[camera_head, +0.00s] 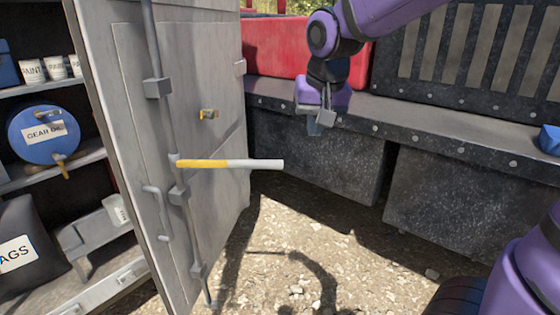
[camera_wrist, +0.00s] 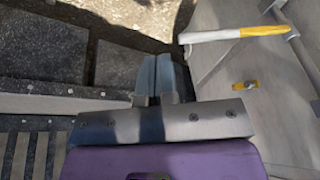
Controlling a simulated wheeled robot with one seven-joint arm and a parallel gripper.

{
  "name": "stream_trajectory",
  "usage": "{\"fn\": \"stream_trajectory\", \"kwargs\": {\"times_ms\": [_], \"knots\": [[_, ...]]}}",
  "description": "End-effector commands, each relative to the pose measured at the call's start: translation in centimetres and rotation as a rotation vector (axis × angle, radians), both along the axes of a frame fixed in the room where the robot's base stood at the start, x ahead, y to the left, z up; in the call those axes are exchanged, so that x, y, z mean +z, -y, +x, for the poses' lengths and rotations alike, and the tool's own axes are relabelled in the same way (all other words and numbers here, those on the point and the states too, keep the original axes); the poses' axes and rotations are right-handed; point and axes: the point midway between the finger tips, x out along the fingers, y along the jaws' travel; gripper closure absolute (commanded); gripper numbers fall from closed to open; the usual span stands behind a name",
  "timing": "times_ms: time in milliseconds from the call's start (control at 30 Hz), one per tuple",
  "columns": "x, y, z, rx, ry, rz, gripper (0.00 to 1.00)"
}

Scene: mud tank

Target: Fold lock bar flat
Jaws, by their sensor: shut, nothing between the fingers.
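The lock bar (camera_head: 230,164) is a yellow and white handle on the grey cabinet door (camera_head: 215,75). It sticks straight out from the vertical lock rod (camera_head: 168,125), roughly level, pointing right in the head view. In the wrist view the lock bar (camera_wrist: 235,34) shows at the upper right, its white end toward the middle. My gripper (camera_head: 322,122) hangs to the right of the bar and above it in the picture, clear of it. Its fingertips (camera_wrist: 155,62) are together and empty in the wrist view.
The door stands open beside shelves holding a blue drum (camera_head: 42,135), paint cans (camera_head: 50,67) and a black bag (camera_head: 22,240). A small yellow latch (camera_head: 208,114) is on the door. A long dark bench (camera_head: 420,118) runs behind my gripper. Gravel ground (camera_head: 300,240) is clear below the bar.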

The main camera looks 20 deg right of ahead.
Motion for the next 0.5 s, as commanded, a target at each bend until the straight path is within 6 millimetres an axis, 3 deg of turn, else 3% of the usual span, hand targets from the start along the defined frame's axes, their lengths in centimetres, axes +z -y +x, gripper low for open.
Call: {"fn": "stream_trajectory", "kwargs": {"times_ms": [200, 500], "knots": [[-2.3, -2.2, 4.8, -0.065, -0.031, -0.026, 1.00], [-4.3, -4.0, 8.3, -0.122, -0.042, -0.056, 1.00]]}}
